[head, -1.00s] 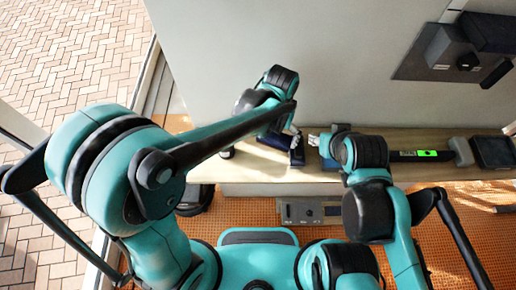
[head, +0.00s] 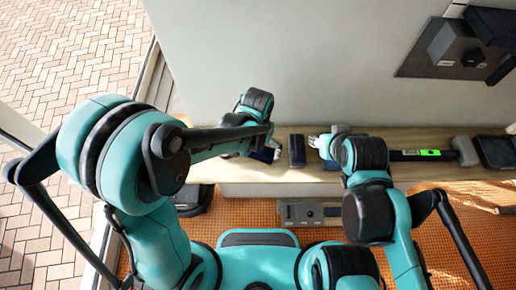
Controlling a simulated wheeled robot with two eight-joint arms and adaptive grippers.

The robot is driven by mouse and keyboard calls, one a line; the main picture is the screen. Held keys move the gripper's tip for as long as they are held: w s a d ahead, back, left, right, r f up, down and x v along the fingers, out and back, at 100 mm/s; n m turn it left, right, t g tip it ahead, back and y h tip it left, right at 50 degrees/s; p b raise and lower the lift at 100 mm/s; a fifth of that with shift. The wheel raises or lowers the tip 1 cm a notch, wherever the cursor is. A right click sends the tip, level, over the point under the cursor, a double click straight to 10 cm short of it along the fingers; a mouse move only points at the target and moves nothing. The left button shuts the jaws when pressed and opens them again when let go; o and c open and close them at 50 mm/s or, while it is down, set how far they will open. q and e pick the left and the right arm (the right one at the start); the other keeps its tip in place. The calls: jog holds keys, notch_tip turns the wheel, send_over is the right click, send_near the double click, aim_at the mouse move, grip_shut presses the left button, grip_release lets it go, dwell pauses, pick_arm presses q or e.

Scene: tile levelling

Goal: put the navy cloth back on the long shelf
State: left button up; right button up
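A small dark navy block-like thing, which looks like the folded navy cloth (head: 297,150), lies on the long shelf (head: 235,174) along the wall. My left gripper (head: 275,147) is just left of it, apart from it, low over the shelf. Its fingers are small and partly hidden by my arm, so I cannot tell their opening. Another dark blue thing (head: 263,155) shows beneath my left gripper. My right gripper (head: 314,142) is just right of the cloth, with a gap between. Its finger opening is too small to read.
A blue thing (head: 329,164) lies partly hidden under my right wrist. Further right on the shelf are a black tool with a green display (head: 428,153), a grey block (head: 466,151) and a dark tray (head: 497,151). A grey box (head: 300,213) stands below the shelf's front.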

aim_at(258, 150)
pick_arm(q)
notch_tip(258, 150, up, 12)
jog(key=p, duration=0.3)
jog(key=s+a+r+n+t, duration=0.2)
jog(key=a+r+t, duration=0.1)
jog(key=a, duration=0.6)
jog(key=s+a+r+n+t, duration=0.2)
jog(key=s+a+r+t, duration=0.1)
jog(key=a, duration=0.6)
jog(key=shift+n+t, duration=0.3)
jog(key=shift+t, duration=0.3)
jog(key=shift+d+r, duration=0.1)
